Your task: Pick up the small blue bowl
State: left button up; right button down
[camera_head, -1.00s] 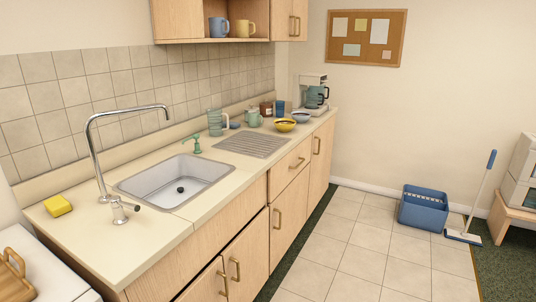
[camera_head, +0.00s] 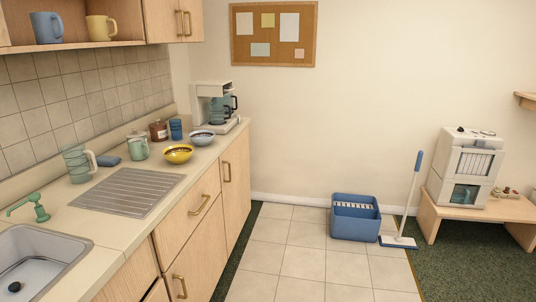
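A small blue bowl (camera_head: 202,138) stands upright on the counter, near its far right end. It is pale blue with a darker inside. It sits just behind a yellow bowl (camera_head: 178,154) and in front of the coffee maker. Neither of my grippers shows in the head view.
The coffee maker (camera_head: 215,105), a blue cup (camera_head: 176,129), a brown jar (camera_head: 158,131), a green lidded pot (camera_head: 137,146) and a glass pitcher (camera_head: 78,163) stand around the bowls. The floor (camera_head: 295,250) beside the cabinets is clear. A blue bucket (camera_head: 355,218) and mop (camera_head: 411,200) stand farther right.

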aim_at(202, 139)
jog(key=i, duration=1.65)
